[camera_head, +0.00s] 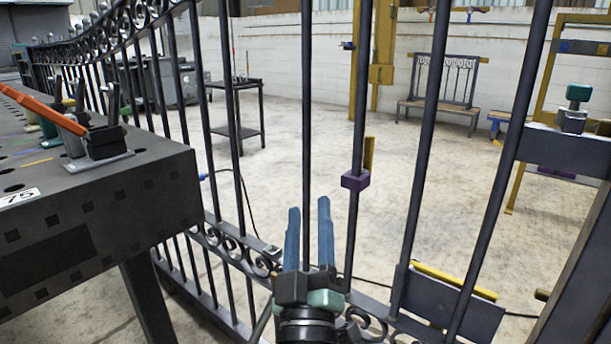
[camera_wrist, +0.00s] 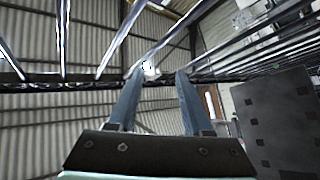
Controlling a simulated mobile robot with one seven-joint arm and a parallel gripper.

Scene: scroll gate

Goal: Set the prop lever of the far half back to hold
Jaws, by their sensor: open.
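The dark scroll gate (camera_head: 306,150) crosses the head view with upright bars and scrollwork. A purple block (camera_head: 355,181) sits on one bar, with a short upright yellow lever (camera_head: 369,154) beside it. A yellow bar (camera_head: 455,280) lies along the top of a dark plate (camera_head: 440,302) low on the right. I cannot tell for sure which is the prop lever. My gripper (camera_head: 309,206), with two blue fingers, is open and empty, pointing up, below and left of the purple block. In the wrist view my gripper (camera_wrist: 160,72) is also open, with gate bars beyond it.
A dark welding table (camera_head: 95,195) with clamps and an orange bar (camera_head: 40,108) stands close on the left. Behind the gate are a bench (camera_head: 440,100), a small dark table (camera_head: 236,115) and a yellow post (camera_head: 382,50). The floor between is mostly clear.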

